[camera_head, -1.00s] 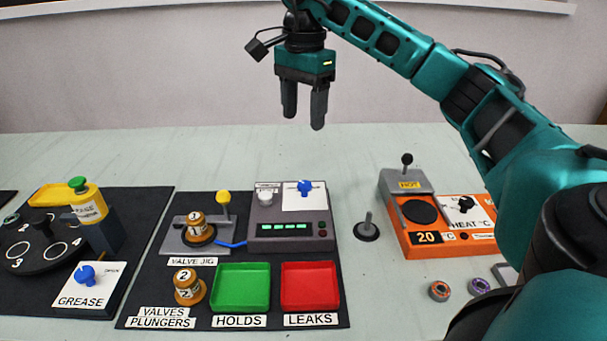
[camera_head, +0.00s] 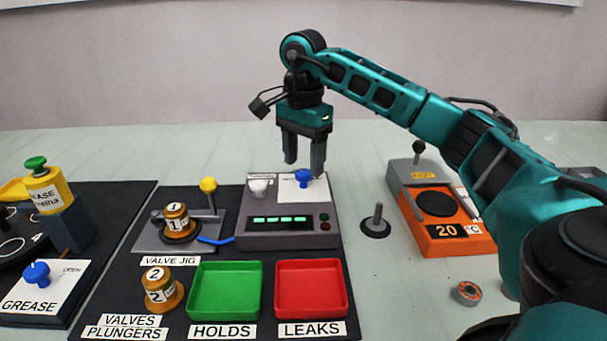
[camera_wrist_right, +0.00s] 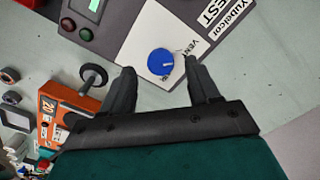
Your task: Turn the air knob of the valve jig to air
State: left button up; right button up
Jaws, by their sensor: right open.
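The air knob (camera_head: 303,178) is a blue knob on a white plate on top of the grey control box (camera_head: 285,238), which has a green display. It also shows in the right wrist view (camera_wrist_right: 161,62), with a white pointer line and the word VENT beside it. My right gripper (camera_head: 304,168) is open, fingers pointing down, right above the knob. In the right wrist view the knob lies between and beyond the two fingertips (camera_wrist_right: 160,70); no contact shows. The valve jig (camera_head: 180,232) stands left of the box, with brass valve 1 (camera_head: 177,220) on it and a yellow-knobbed lever. My left gripper is not in view.
A white knob (camera_head: 259,188) sits left of the blue one. A green tray (camera_head: 225,315), a red tray (camera_head: 311,314) and valve 2 (camera_head: 160,289) lie in front. A plunger-like stand (camera_head: 376,222) and an orange heater (camera_head: 457,247) stand to the right.

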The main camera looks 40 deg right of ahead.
jog(key=shift+f, duration=1.1)
jog(key=c, duration=1)
